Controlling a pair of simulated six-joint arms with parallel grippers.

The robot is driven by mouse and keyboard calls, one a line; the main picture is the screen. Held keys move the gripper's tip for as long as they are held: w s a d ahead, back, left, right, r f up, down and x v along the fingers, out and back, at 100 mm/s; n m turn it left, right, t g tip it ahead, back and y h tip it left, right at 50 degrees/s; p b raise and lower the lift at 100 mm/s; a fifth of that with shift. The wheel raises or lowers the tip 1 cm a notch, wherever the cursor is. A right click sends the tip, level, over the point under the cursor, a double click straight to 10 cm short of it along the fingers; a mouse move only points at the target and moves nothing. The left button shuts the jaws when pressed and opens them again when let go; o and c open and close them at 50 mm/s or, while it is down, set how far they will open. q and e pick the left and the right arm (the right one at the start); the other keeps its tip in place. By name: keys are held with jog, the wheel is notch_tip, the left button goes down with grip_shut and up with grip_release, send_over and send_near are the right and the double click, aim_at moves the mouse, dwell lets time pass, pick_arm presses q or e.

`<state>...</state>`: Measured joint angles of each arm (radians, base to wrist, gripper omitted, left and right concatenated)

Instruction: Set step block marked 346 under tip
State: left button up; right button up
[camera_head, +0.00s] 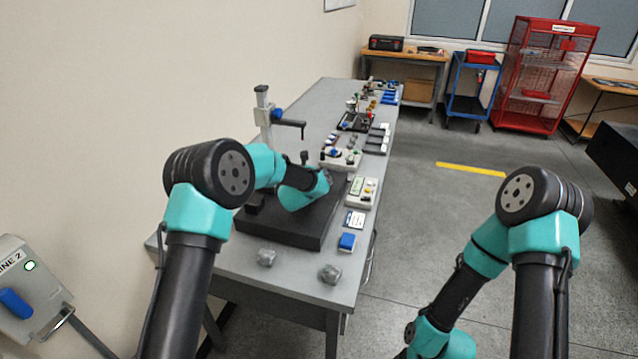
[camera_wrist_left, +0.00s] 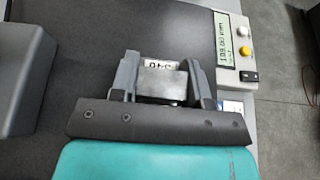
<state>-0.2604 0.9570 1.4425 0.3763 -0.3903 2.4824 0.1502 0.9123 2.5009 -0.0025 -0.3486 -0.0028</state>
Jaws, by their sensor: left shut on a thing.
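My left gripper (camera_wrist_left: 163,75) is shut on a grey metal step block (camera_wrist_left: 163,82), with a finger on each side. A small white label with dark digits shows at the block's far edge. It is partly cut off and hard to read. The block is over the dark granite plate (camera_wrist_left: 75,40); I cannot tell whether it touches it. In the head view my left arm reaches over the plate (camera_head: 280,232) and hides its own gripper and the block. A gauge stand (camera_head: 264,112) rises behind the arm, its horizontal arm ending in a downward tip (camera_head: 303,132). My right gripper is out of view.
A readout box (camera_wrist_left: 233,45) with a lit display and buttons stands right of the plate. Several small items line the bench's right edge farther back.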

pick_arm(q)
jog(key=shift+w+a+f, duration=0.1)
jog(key=shift+w+a, duration=0.15)
jog(key=shift+a, duration=0.6)
jog(key=shift+w+a, duration=0.2)
jog(key=shift+a, duration=0.6)
jog(key=shift+f, duration=0.35)
jog(key=o, duration=1.2)
jog(key=shift+s, duration=0.1)
jog(key=v, duration=1.7)
jog(key=shift+s+a, duration=0.1)
